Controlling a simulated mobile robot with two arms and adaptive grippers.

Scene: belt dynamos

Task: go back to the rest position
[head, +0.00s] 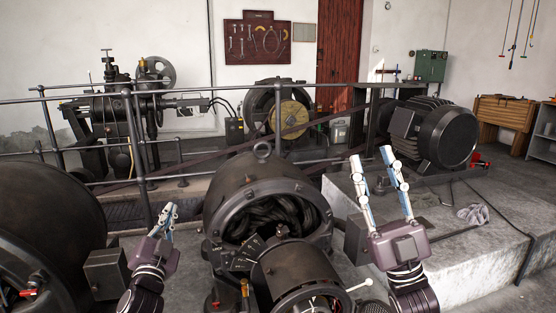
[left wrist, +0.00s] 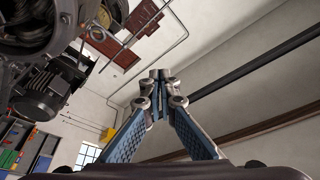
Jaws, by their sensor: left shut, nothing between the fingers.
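My left gripper (head: 170,213) is at the lower left in the head view, in front of the railing and left of the central dynamo (head: 268,200). Its fingers are closed together and empty, and the closed fingertips show in the left wrist view (left wrist: 160,75). My right gripper (head: 371,153) is at the right of the dynamo, pointing up. Its two fingers are spread apart with nothing between them. Neither gripper appears to hold anything.
A large dark machine (head: 48,225) fills the left edge. A metal railing (head: 135,150) runs behind the dynamo. A black motor (head: 447,137) and grey gloves (head: 472,214) are on the concrete plinth (head: 480,255) at right. Tools hang on a red board (head: 257,60) at the back.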

